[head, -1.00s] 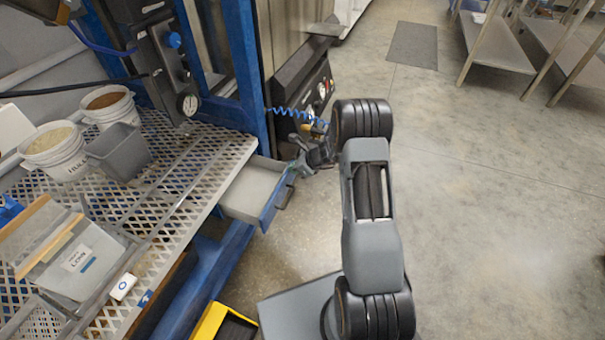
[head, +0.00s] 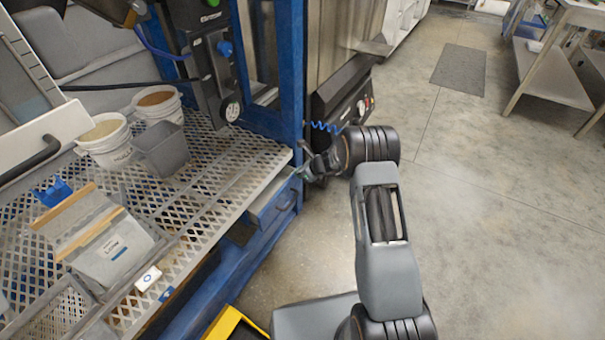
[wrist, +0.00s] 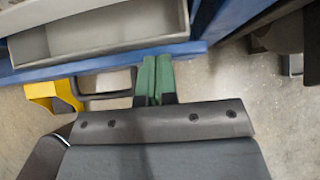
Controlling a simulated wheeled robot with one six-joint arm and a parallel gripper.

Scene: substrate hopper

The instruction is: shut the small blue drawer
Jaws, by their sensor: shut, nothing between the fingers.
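The small blue drawer (head: 274,207) sits under the right end of the mesh-topped bench. Its blue front and dark handle (head: 287,203) face right in the head view. In the wrist view the drawer's blue front (wrist: 105,63) crosses the picture, and a strip of its grey inside shows, so it stands partly open. My gripper (head: 304,174) is at the drawer front's far end. In the wrist view its green fingers (wrist: 155,75) are together and empty, with their tips at the blue front, beside the handle. I cannot tell for sure whether they touch it.
The bench (head: 215,170) carries two white buckets, a grey bin (head: 163,150) and a pouch (head: 112,250). A blue post (head: 291,90) and a dark gauge panel (head: 345,95) stand close behind my gripper. A yellow-rimmed bin (head: 225,325) is low in front.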

